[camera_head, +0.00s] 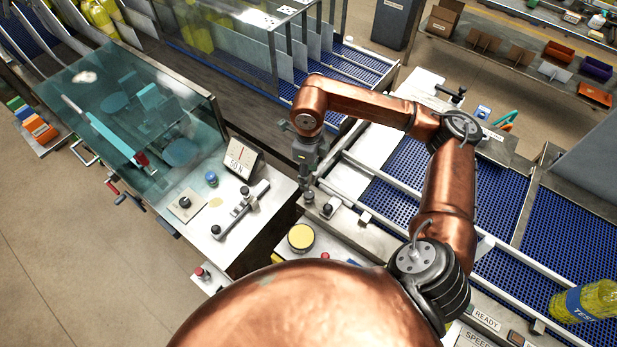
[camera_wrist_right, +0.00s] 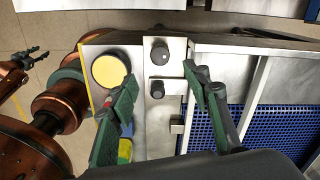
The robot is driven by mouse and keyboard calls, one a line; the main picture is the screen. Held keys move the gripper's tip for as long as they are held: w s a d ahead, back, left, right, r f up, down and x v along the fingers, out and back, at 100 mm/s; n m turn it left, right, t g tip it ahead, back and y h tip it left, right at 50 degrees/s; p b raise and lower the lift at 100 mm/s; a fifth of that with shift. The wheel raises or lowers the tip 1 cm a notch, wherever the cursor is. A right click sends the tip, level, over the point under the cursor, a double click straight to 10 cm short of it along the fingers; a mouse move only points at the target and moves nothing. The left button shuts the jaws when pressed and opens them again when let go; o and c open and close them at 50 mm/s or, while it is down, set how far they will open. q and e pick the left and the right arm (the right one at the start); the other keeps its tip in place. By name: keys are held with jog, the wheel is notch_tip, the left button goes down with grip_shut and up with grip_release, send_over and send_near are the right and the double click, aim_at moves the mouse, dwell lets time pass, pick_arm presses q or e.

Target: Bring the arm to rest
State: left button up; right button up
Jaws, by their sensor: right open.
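My right arm, copper with dark joints, reaches across the head view from the lower right and bends down at its wrist. My right gripper (camera_head: 308,190) hangs over the near metal edge of the blue conveyor, beside a black knob, and is partly hard to make out. In the right wrist view its two green-padded fingers (camera_wrist_right: 159,75) stand apart with nothing between them. Below them are a metal rail and black knobs (camera_wrist_right: 160,54). A copper arm at the left of the wrist view ends in a small dark gripper (camera_wrist_right: 30,60), seemingly my left; its jaw state is unclear.
A yellow bottle with a TEST label (camera_head: 590,300) lies on the blue conveyor (camera_head: 500,255) at lower right. A round yellow-topped button (camera_head: 301,237) sits near the gripper. Open floor (camera_head: 60,240) lies at lower left.

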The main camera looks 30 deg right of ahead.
aim_at(309, 193)
notch_tip(309, 193, down, 12)
jog(key=shift+r, duration=0.25)
jog(key=shift+f, duration=0.35)
jog(key=shift+r+n+p, duration=0.15)
jog(key=shift+n+p, duration=0.25)
jog(key=shift+n, duration=0.5)
